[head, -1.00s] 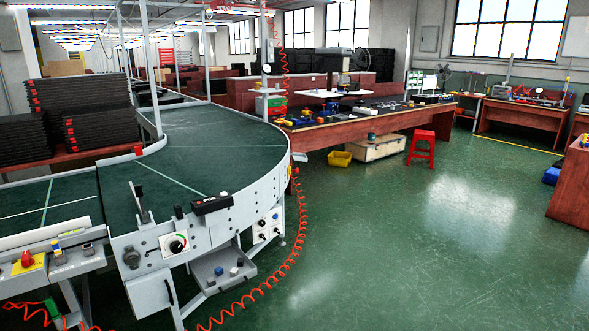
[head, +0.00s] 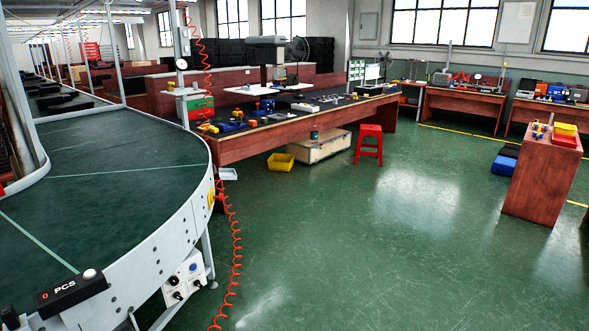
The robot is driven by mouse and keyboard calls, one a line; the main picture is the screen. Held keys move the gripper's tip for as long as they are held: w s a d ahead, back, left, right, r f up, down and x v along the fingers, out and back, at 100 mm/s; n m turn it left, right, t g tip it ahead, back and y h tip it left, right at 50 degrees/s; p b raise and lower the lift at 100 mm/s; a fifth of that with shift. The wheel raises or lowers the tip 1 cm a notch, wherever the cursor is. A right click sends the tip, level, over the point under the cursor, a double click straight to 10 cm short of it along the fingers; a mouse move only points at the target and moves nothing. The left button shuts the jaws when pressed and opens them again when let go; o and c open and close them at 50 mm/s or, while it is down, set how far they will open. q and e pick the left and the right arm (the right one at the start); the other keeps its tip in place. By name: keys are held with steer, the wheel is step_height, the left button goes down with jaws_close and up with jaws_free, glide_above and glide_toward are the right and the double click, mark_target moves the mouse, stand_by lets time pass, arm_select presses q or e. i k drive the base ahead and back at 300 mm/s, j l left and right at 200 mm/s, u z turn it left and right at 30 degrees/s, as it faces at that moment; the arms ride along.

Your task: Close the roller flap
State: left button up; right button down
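The curved conveyor (head: 120,170) with its dark green belt and pale metal side wall fills the left of the head view. A black counter box marked "0 PCS" (head: 68,290) sits on its near edge at the lower left. I cannot make out a roller flap in this view; the conveyor's near end is cut off by the frame's left and lower edges. Neither of my grippers is in view.
A coiled red hose (head: 233,250) hangs beside the conveyor down to the floor. A long workbench (head: 235,149), a yellow bin (head: 280,162), a red stool (head: 369,144) and a wooden cabinet (head: 540,185) stand beyond. The green floor (head: 390,250) at centre right is clear.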

mark_target(226, 174)
steer(key=i, duration=2.1)
steer(key=i+u, duration=0.1)
steer(key=i, duration=0.4)
steer(key=i+l+u, duration=0.15)
steer(key=i, duration=0.4)
steer(key=i+l+u, duration=0.1)
steer(key=i, duration=0.4)
steer(key=i+l+u, duration=0.15)
steer(key=i, duration=0.35)
steer(key=i+l+u, duration=1.15)
steer(key=i+l, duration=0.1)
steer(key=l, duration=0.1)
